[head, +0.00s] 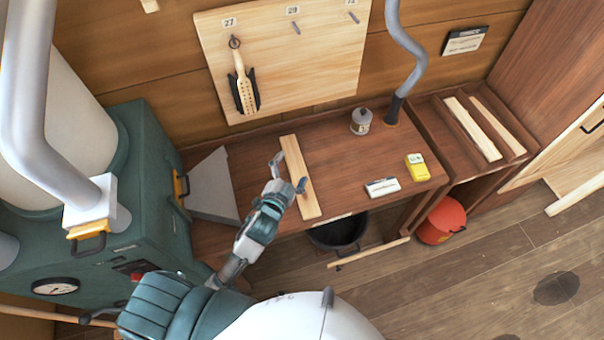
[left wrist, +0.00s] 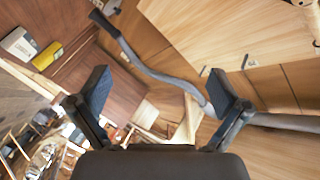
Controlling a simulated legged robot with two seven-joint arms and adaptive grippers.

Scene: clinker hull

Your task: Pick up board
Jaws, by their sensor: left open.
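The board (head: 297,178) is a long, pale, narrow strip of wood lying flat on the brown workbench (head: 335,160), running from the back edge towards the front. My left gripper (head: 288,172) is open and empty at the board's middle. In the head view one finger shows to the left of the board and the other overlaps it; I cannot tell the height between them. The left wrist view shows both dark fingers spread apart (left wrist: 162,100) with nothing between them. I cannot make out the board surely in that view. My right gripper is not in view.
A grey metal chute (head: 212,185) and a green machine (head: 140,200) stand left of the board. A grey canister (head: 361,121), a white card box (head: 382,187) and a yellow item (head: 417,167) sit to its right. A dark bucket (head: 338,232) is under the bench front.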

